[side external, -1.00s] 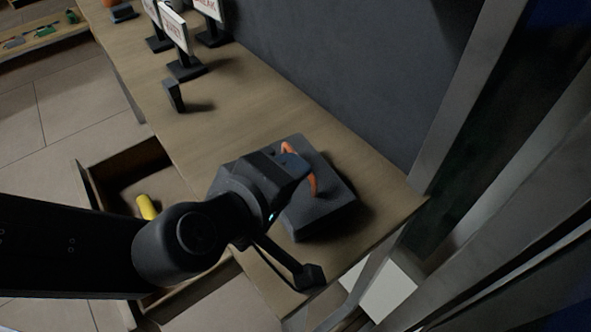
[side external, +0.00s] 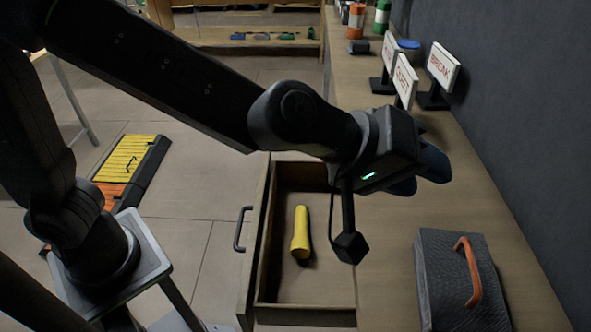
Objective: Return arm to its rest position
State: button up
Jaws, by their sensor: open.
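My gripper (side external: 424,170) is in the air over the wooden counter (side external: 385,225), in front of the signs in the picture. Its dark fingers point right and are apart, with nothing seen between them. My arm stretches across the picture from the left, above the open drawer. A dark grey case (side external: 440,262) with an orange handle (side external: 468,270) sits on the counter at lower right, apart from my gripper.
The open drawer (side external: 262,240) holds a yellow cylindrical object (side external: 301,232). Several white signs on black stands, one reading BREAK (side external: 443,66), stand on the counter beside the dark wall.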

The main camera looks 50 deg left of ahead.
jog(key=s+a+r+m+g+y, duration=0.1)
jog(key=s+a+m, duration=0.1)
jog(key=a, duration=0.5)
jog(key=s+a+r+m, duration=0.1)
jog(key=s+a+m, duration=0.1)
jog(key=a, duration=0.5)
jog(key=s+a+f+m+g+y, duration=0.1)
jog(key=s+a+f+y, duration=0.1)
jog(key=s+a, duration=0.3)
jog(key=s+a+f+m+g+y, duration=0.1)
jog(key=s+a+f+g+y, duration=0.1)
jog(key=a, duration=0.9)
jog(key=s+f+y, duration=0.1)
jog(key=s+y, duration=0.1)
jog(key=s, duration=0.1)
jog(key=shift+s+a+f, duration=0.15)
jog(key=shift+a+f, duration=0.05)
jog(key=shift+f, duration=0.05)
